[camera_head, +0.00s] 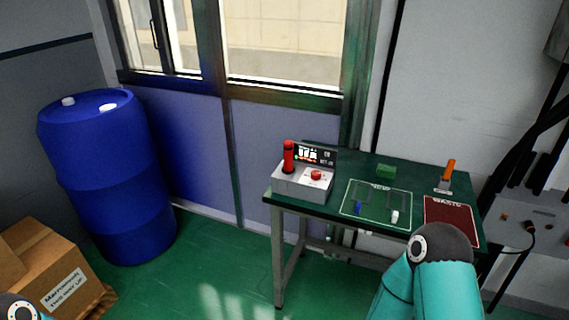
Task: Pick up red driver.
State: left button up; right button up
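An upright red handle (288,156), which looks like the red driver, stands at the left end of a grey box on the green table. Its lower end is hidden in or behind the box. A second handle, orange (449,170), stands in a small holder at the table's right side. Neither of my grippers shows; only a teal link of my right arm at the lower right and a bit of my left arm in the lower left corner are visible.
The green table (345,163) bears the grey box (302,187) with a red button, a marked green mat (378,213) with small blue and white pieces, a green block (386,171) and a dark red mat (450,213). A blue barrel (110,180) and cardboard box (50,265) stand left. Floor between is clear.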

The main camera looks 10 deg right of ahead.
aim_at(288, 169)
jog(key=z, duration=0.1)
jog(key=i, duration=0.9)
jog(key=u, duration=0.1)
